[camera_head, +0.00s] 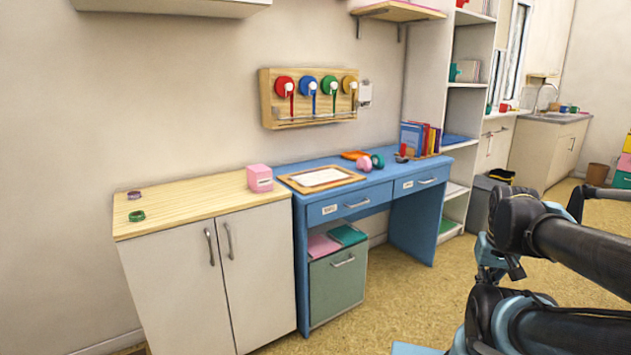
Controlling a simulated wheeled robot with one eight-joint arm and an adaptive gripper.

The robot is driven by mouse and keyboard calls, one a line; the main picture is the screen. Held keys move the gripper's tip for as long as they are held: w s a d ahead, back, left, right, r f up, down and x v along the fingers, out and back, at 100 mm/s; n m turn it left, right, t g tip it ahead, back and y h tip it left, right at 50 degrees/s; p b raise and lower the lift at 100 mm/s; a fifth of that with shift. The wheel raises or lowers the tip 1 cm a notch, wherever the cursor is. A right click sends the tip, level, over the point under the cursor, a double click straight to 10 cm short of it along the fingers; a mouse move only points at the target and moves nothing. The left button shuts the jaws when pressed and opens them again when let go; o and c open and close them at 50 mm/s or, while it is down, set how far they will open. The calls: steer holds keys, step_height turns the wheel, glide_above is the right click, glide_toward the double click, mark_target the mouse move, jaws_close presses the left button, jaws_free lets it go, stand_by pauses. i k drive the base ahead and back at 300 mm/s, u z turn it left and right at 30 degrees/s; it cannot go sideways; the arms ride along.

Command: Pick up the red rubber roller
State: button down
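A red round piece with a white hub and a red strip below it (285,88) hangs at the left end of the wooden wall rack (267,112). It may be the red rubber roller, but I cannot tell for sure at this size. A small red item with a dark base (403,151) stands on the blue desk (286,170) in front of the books; its kind is unclear. My dark arm links cross the right side of the view, well apart from both. I cannot make out my gripper's fingers.
A pink box (259,178) stands on the left cabinet (190,205). Open floor (425,285) lies between my arm and the furniture.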

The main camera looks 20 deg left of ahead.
mark_target(402, 159)
steer(key=u, duration=0.05)
steer(key=i, duration=2.15)
steer(key=z, duration=0.05)
